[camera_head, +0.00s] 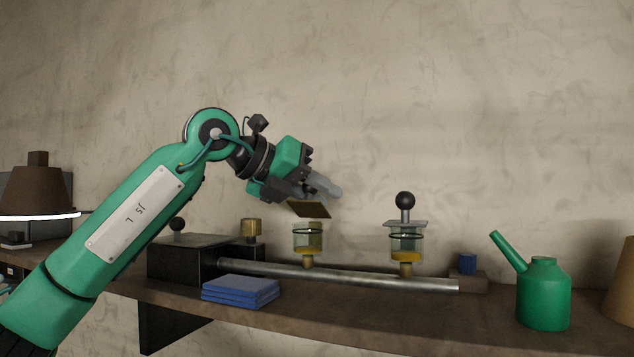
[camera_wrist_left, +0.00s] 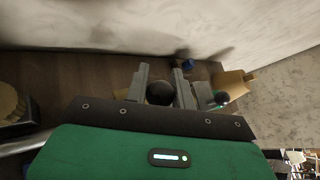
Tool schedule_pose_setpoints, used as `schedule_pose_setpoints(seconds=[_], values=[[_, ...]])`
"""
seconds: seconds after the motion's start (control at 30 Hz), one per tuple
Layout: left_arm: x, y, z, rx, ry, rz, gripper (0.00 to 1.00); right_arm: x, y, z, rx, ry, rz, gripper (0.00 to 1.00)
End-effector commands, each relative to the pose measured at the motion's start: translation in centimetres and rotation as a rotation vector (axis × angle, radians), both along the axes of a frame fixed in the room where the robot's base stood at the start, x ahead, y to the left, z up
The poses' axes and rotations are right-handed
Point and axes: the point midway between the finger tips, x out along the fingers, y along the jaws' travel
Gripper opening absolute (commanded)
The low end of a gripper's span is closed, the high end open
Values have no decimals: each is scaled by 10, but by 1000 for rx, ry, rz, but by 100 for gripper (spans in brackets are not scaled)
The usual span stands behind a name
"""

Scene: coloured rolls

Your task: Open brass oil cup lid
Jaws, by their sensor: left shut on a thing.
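The brass oil cup (camera_head: 308,244) is the left of two glass cups on a metal pipe, with amber oil in it. Its brass lid (camera_head: 309,209) is tilted above the cup's rim; I cannot tell whether a hinge joins them. My left gripper (camera_head: 325,187) is just above the lid, shut on the lid's knob. In the left wrist view a dark round knob (camera_wrist_left: 160,92) sits between the two grey fingers. My gripper hides the knob in the head view. My right gripper is not in view.
A second cup (camera_head: 406,245) with a grey lid and black ball knob (camera_head: 405,200) stands to the right. The pipe (camera_head: 340,275) runs along the shelf (camera_head: 370,308). Blue slabs (camera_head: 240,290) lie in front; a green oil can (camera_head: 543,292) stands at right.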

Motion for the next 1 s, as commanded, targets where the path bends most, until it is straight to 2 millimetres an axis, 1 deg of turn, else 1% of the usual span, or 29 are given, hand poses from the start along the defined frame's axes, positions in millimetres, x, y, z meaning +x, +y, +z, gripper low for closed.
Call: schedule_pose_setpoints(seconds=[0.03,0.2,0.73,0.77,0.83,0.87,1.0], values=[[1,0,5,6,19,1,2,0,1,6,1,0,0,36],[3,-1,4,22,73,1,2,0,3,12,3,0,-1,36],[4,-1,2,29,97,1,2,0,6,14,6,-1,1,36],[4,-1,2,29,97,1,29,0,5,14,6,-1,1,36],[4,-1,2,29,97,1,43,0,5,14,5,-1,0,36],[4,-1,2,29,97,1,46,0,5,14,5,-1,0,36],[4,-1,2,30,97,1,46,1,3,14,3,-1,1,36]])
